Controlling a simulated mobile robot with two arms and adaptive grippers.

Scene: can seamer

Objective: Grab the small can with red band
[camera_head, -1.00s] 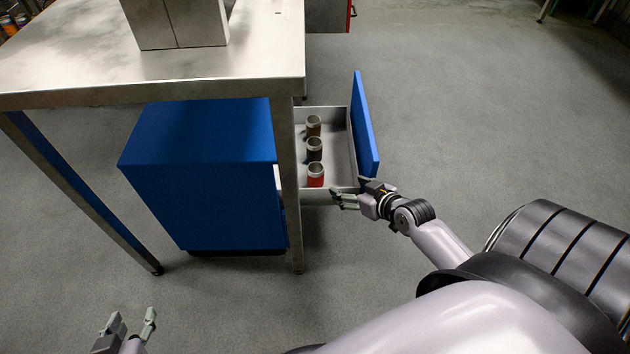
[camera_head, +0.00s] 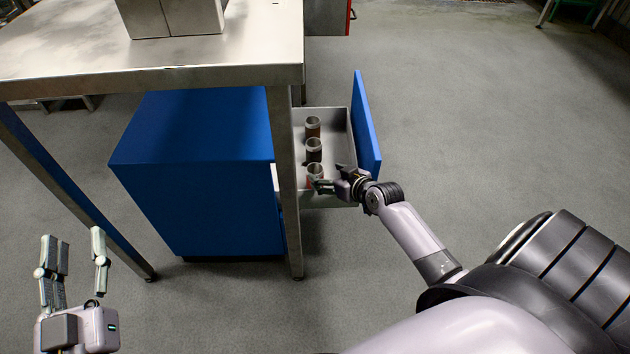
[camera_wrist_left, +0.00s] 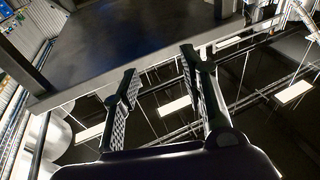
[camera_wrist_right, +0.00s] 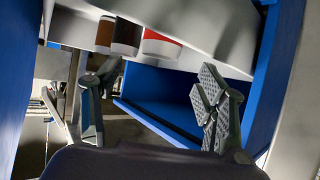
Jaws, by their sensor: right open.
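The small can with the red band (camera_head: 314,171) stands in the open drawer, nearest in a row of three small cans. It also shows in the right wrist view (camera_wrist_right: 161,46), near the top. My right gripper (camera_head: 330,178) is open at the drawer's near side, right beside this can. A finger partly covers the can's lower part in the head view. I cannot tell whether it touches. In the right wrist view the fingers (camera_wrist_right: 152,90) are spread with nothing between them. My left gripper (camera_head: 74,240) is open and empty at the lower left, far from the drawer.
A dark can (camera_head: 314,150) and a brown can (camera_head: 312,127) stand behind the red one. The drawer's blue front (camera_head: 366,125) rises at its right. A metal table (camera_head: 255,50) overhangs the blue cabinet (camera_head: 200,170), with a leg (camera_head: 285,215) left of the drawer.

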